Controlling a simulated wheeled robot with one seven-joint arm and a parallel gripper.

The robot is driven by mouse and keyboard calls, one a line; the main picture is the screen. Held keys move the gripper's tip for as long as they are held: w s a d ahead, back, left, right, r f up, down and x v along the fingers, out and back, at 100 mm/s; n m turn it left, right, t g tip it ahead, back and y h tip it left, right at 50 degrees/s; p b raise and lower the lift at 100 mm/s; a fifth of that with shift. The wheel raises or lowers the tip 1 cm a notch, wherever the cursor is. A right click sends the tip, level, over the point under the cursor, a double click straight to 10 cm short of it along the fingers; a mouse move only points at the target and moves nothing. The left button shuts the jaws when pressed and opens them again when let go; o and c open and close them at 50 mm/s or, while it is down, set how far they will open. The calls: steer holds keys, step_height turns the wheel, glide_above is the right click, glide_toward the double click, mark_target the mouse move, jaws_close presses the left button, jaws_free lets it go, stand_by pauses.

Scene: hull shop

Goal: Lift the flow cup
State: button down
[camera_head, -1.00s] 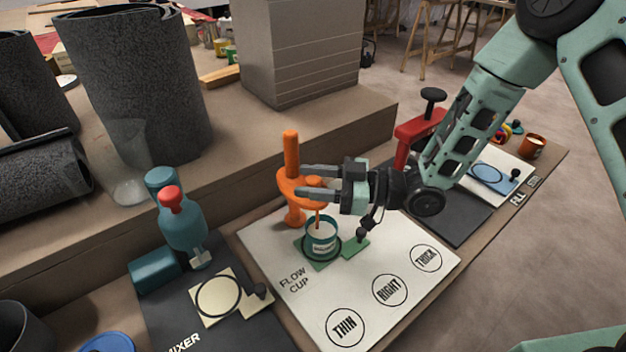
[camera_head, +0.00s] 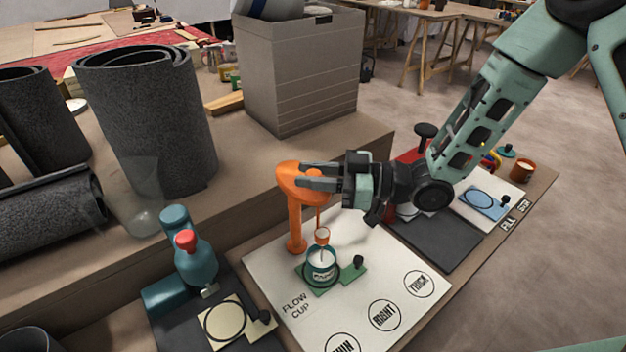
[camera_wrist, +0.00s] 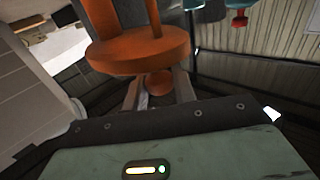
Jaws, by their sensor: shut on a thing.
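The small orange flow cup (camera_head: 322,236) hangs upright on a thin stem, just above the mouth of a teal can (camera_head: 321,264) with pale contents. Its orange stand (camera_head: 296,225) rises behind the can on a white board. The stand's sliding orange head (camera_head: 290,177) is near the top of the post. My gripper (camera_head: 302,177) reaches in from the right at the height of this head. In the wrist view, my gripper (camera_wrist: 158,88) is shut on a round orange knob (camera_wrist: 158,80) under the orange disc (camera_wrist: 140,50). The fingers partly hide the knob.
The can sits on a green plate (camera_head: 345,274). The white board (camera_head: 285,275) carries printed circles in front. A teal bottle (camera_head: 190,255) with a red top stands left. A dark mat (camera_head: 430,236) lies right. A raised ledge with a grey box (camera_head: 290,75) is behind.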

steer(key=shift+w+r, duration=0.1)
steer(key=shift+r, duration=0.2)
steer(key=c, duration=1.2)
jaws_free()
steer(key=shift+f, duration=0.1)
steer(key=shift+d, duration=0.25)
steer(key=s+d, duration=0.1)
steer(key=d, duration=0.4)
steer(key=s+d, duration=0.1)
steer(key=d, duration=0.5)
steer(key=s+d+b, duration=0.1)
steer(key=d, duration=0.4)
steer(key=shift+s+d, duration=0.2)
steer(key=shift+d, duration=0.15)
